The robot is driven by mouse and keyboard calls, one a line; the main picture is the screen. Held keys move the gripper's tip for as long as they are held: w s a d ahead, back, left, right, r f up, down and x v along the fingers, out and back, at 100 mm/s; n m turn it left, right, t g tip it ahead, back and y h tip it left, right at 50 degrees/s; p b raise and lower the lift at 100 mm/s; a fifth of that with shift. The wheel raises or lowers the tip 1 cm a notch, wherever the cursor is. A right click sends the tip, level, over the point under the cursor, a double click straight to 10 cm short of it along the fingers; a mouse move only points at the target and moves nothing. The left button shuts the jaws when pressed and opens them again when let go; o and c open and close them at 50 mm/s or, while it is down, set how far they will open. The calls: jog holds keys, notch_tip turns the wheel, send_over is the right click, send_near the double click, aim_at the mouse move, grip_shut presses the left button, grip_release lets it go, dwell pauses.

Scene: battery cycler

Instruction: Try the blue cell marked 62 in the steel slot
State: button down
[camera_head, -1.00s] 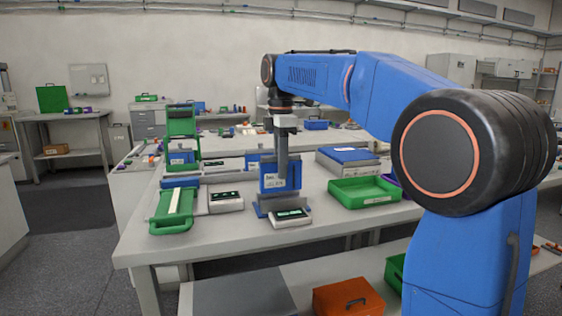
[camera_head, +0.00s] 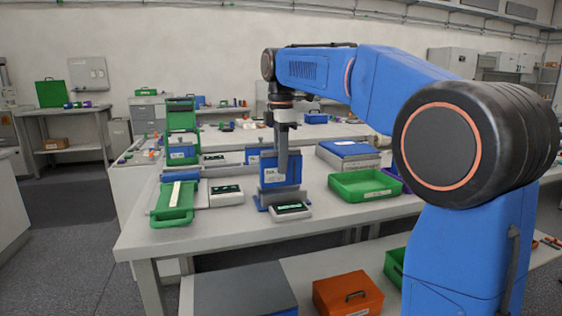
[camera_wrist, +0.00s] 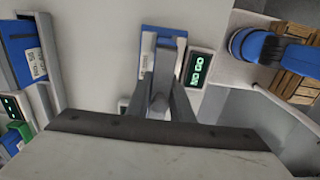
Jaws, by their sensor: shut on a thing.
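The blue cell (camera_head: 279,170) is upright between the fingers of my gripper (camera_head: 283,150). A white label is on its front; its number is too small to read. The cell's lower end is at the grey steel slot (camera_head: 282,195); how deep it sits I cannot tell. In the wrist view my gripper (camera_wrist: 160,103) is closed on the cell (camera_wrist: 163,36), with its fingers hiding part of it. The slot's display (camera_wrist: 197,69) beside the cell is lit and reads "NO GO".
Left of the slot are a green holder (camera_head: 173,206) and another display box (camera_head: 226,195). A green tray (camera_head: 364,186) is to the right, with a blue-topped grey box (camera_head: 347,153) behind it. An orange case (camera_head: 347,295) is on the lower shelf.

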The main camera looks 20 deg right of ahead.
aim_at(281, 185)
jog(key=shift+f, duration=2)
dwell(1.8)
jog(key=shift+r, duration=0.15)
dwell(0.9)
jog(key=shift+r, duration=4.35)
